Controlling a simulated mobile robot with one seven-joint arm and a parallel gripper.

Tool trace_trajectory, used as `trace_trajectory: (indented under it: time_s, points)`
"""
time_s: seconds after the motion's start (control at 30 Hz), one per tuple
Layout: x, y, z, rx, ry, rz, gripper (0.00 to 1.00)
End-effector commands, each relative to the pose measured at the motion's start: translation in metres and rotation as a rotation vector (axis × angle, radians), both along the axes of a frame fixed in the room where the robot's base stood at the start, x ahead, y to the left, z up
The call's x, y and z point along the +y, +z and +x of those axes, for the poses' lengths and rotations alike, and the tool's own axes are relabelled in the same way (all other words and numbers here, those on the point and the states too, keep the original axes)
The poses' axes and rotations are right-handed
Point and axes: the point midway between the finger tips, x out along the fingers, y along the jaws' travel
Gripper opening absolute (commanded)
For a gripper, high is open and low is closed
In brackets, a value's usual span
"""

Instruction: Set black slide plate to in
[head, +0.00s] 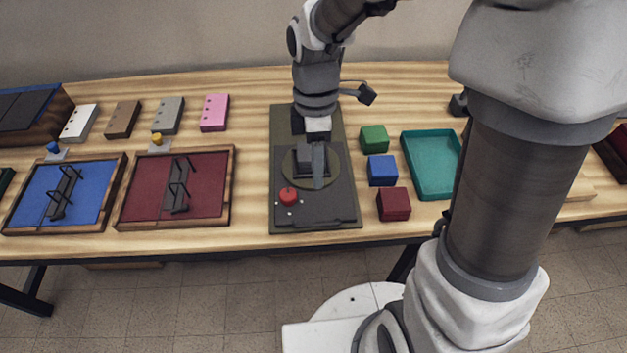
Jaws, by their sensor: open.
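The black slide plate (335,208) is a flat dark plate lying on a dark olive base (279,122) in the middle of the table. The base shows bare behind the plate, at its far end. A round olive disc (289,172) and a red knob (288,196) with small pale studs sit on the plate. My gripper (312,172) is open and points down over the disc. It hides part of the disc and the plate's far middle. I cannot tell whether the fingers touch anything.
Green (374,138), blue (382,170) and dark red (393,203) blocks stand right of the base, beside a teal tray (409,150). Red (140,190) and blue (35,198) framed boards lie left, with several coloured blocks behind. Bare wood lies between the red board and base.

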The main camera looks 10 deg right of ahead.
Motion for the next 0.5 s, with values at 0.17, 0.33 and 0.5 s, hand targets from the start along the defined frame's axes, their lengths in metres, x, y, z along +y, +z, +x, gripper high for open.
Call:
trace_trajectory:
  time_s: [0.17,0.33,0.5]
  points:
    - [0.0,-0.042,-0.009,0.004,-0.001,-0.001,0.45]
    - [0.0,-0.079,-0.017,0.004,0.0,-0.001,0.45]
    - [0.0,-0.109,-0.024,0.003,-0.001,-0.001,0.45]
